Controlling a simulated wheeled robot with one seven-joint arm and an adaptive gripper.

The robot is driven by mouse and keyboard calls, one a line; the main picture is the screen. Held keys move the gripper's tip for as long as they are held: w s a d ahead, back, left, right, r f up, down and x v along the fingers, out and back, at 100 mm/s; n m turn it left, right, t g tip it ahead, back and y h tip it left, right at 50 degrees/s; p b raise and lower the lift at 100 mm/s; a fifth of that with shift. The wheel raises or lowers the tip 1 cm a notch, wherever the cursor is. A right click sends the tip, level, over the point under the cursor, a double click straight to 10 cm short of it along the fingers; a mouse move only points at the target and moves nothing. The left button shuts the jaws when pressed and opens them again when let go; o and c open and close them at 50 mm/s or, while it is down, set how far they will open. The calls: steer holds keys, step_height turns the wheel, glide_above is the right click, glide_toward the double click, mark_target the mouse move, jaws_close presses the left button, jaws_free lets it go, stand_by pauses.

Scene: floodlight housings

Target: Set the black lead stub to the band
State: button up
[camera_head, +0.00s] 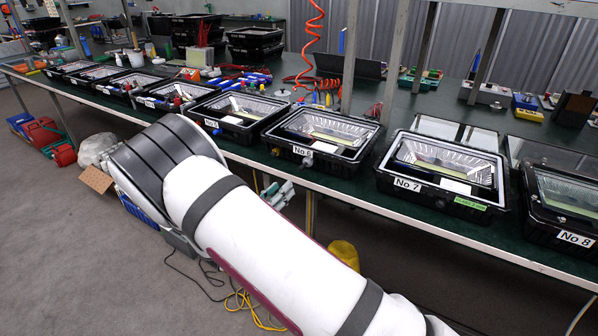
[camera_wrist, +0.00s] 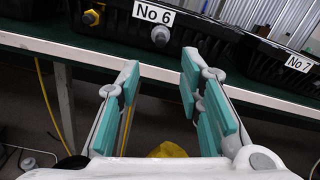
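Floodlight housing No 6 (camera_head: 322,140) stands at the table's front edge; its front wall also shows in the wrist view (camera_wrist: 120,28). A dark round fitting (camera_head: 439,203) shows on the front of housing No 7 (camera_head: 395,196). I cannot tell which is the task's black lead stub, and I cannot make out the band. My gripper (camera_wrist: 160,74) is open and empty, below and in front of No 6, its teal pads apart.
The green table (camera_head: 250,158) carries a row of housings along its front edge, including No 5 (camera_head: 235,112) and No 8 (camera_head: 565,205). A table leg (camera_wrist: 62,90) and a yellow cable (camera_wrist: 45,95) stand at left in the wrist view. A yellow object (camera_wrist: 168,149) lies below.

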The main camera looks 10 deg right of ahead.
mark_target(300, 170)
steer(key=x, duration=1.1)
steer(key=shift+s+b, duration=0.1)
steer(key=shift+b, duration=0.3)
jaws_close()
